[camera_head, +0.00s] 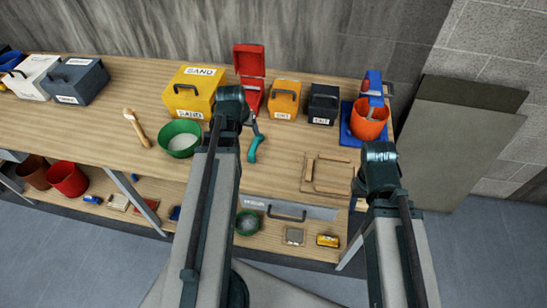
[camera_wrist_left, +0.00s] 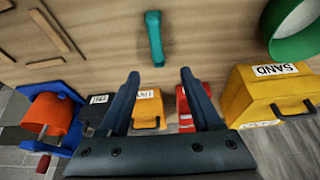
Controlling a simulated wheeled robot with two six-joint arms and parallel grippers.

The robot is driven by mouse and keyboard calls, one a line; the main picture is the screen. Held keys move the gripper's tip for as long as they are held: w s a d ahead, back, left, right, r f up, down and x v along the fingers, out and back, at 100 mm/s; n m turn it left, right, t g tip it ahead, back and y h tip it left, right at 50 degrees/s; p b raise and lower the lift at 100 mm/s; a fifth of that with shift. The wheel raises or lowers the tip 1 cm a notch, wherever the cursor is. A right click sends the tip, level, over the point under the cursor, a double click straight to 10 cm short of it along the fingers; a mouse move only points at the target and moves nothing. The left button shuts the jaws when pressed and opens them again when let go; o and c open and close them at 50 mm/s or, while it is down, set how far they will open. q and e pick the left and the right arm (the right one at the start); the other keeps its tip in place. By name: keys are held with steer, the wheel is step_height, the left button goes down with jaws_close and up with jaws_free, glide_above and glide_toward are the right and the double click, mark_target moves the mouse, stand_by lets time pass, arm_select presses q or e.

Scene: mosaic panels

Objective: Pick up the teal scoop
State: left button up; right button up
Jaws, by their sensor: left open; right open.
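The teal scoop (camera_head: 254,149) lies on the wooden bench top, just right of my left arm in the head view; the arm may hide some of it. It also shows in the left wrist view (camera_wrist_left: 155,38), at the top centre. My left gripper (camera_wrist_left: 160,75) is open and empty, its two dark fingers spread. The scoop appears past the fingertips, in line with the gap and apart from both fingers.
A green bowl (camera_head: 180,151) and yellow SAND box (camera_head: 191,85) stand left of the scoop. An open red box (camera_head: 249,62), small yellow box (camera_head: 284,97) and black box (camera_head: 323,103) stand behind. Wooden strips (camera_head: 330,189) and an orange bucket (camera_head: 368,126) are right.

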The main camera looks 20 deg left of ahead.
arm_select(q)
steer(key=b, duration=0.8)
glide_toward(255, 143)
steer(key=x, duration=0.3)
steer(key=a+x, duration=0.1)
steer(key=x, duration=0.1)
steer(key=shift+w+f, duration=0.15)
steer(key=shift+w, duration=0.05)
steer(key=b+x, duration=0.4)
steer(key=shift+d+f, duration=0.1)
steer(key=shift+d, duration=0.3)
steer(key=shift+w+a+f+b, duration=0.1)
steer(key=shift+w+f+b, duration=0.15)
steer(key=shift+f+b, duration=0.25)
steer(key=shift+r, duration=0.1)
arm_select(e)
step_height(255, 143, down, 13)
steer(key=shift+s+d+r, duration=0.15)
steer(key=shift+d, duration=0.15)
arm_select(q)
steer(key=shift+c, duration=0.4)
jaws_close()
